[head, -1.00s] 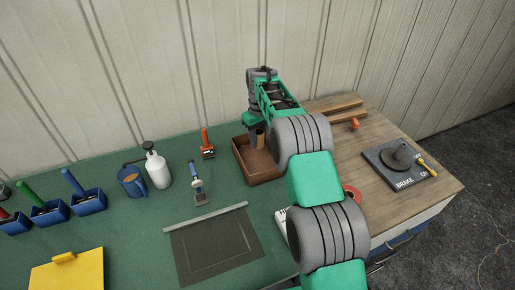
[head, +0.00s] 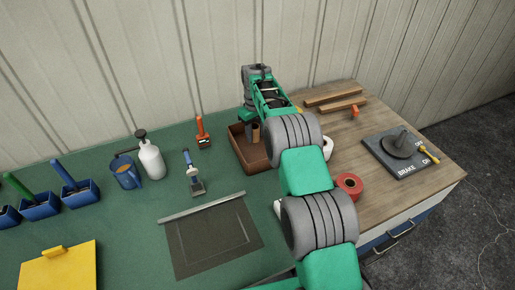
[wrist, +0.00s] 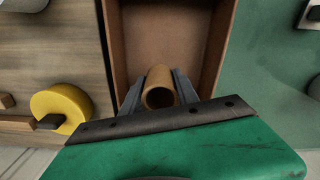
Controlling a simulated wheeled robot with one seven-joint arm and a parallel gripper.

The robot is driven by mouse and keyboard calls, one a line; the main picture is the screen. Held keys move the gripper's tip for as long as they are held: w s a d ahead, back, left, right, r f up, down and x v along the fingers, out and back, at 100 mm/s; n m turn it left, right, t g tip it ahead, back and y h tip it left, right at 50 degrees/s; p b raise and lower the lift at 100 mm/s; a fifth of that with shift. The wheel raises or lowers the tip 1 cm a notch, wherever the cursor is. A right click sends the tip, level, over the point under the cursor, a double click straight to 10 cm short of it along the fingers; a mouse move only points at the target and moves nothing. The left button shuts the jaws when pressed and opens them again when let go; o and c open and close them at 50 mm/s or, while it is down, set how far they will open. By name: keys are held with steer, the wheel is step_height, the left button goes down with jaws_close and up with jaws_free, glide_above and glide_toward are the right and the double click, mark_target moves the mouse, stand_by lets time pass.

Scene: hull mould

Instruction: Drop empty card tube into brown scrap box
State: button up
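The brown scrap box (head: 253,159) stands on the green bench top near the wall, and it fills the upper middle of the wrist view (wrist: 213,50). The tan card tube (head: 256,133) is at the box's opening. In the wrist view the tube (wrist: 159,80) lies between my two fingers, with its open end towards the camera. My gripper (wrist: 158,88) appears shut on the tube, a finger against each side. In the head view my gripper (head: 249,127) points down over the box. Whether the tube touches the box floor is hidden.
A red tape roll (head: 349,186) and a partly hidden white roll (head: 327,148) lie right of the box. The brake plate (head: 400,154) is far right.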

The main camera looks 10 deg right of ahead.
steer(key=o, duration=0.5)
step_height(320, 180, up, 8)
steer(key=shift+f+b, duration=0.1)
steer(key=shift+b, duration=0.55)
steer(key=s+r+m+t, duration=0.2)
steer(key=s+r, duration=1)
steer(key=s, duration=0.3)
steer(key=s+f+m, duration=0.1)
steer(key=s+f, duration=0.1)
steer(key=s, duration=0.5)
steer(key=s+f+m+t, duration=0.1)
steer(key=s, duration=0.6)
steer(key=s+f+m+t, duration=0.1)
steer(key=s+f, duration=0.1)
steer(key=s, duration=0.5)
steer(key=shift+f, duration=0.35)
